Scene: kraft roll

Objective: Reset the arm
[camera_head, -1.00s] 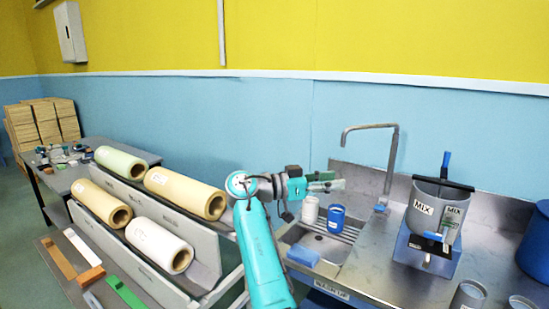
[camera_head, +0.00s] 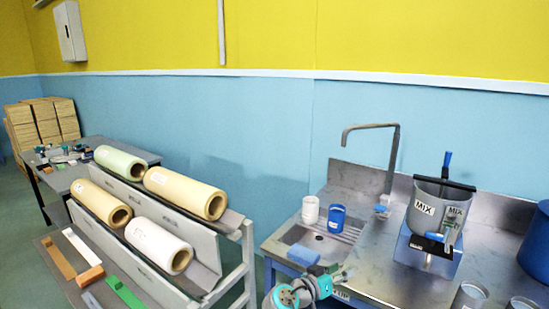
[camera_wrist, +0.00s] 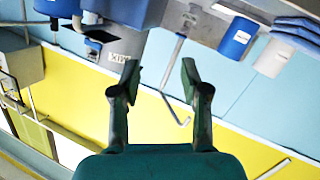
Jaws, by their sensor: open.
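My gripper shows in the wrist view (camera_wrist: 158,72) with its two dark fingers spread apart and nothing between them. In the head view my gripper (camera_head: 338,277) is low at the bottom centre, near the front edge of the sink bench. Only the end of my teal arm shows there; the rest is below the frame. The wrist view is upside down, with the tap (camera_wrist: 173,80) behind the fingers.
The steel bench holds a sink, a blue sponge (camera_head: 305,254), a white cup (camera_head: 310,210), a blue cup (camera_head: 337,218) and a MIX bucket (camera_head: 425,212). A rack (camera_head: 235,225) with several paper rolls stands left. The space above the sink is clear.

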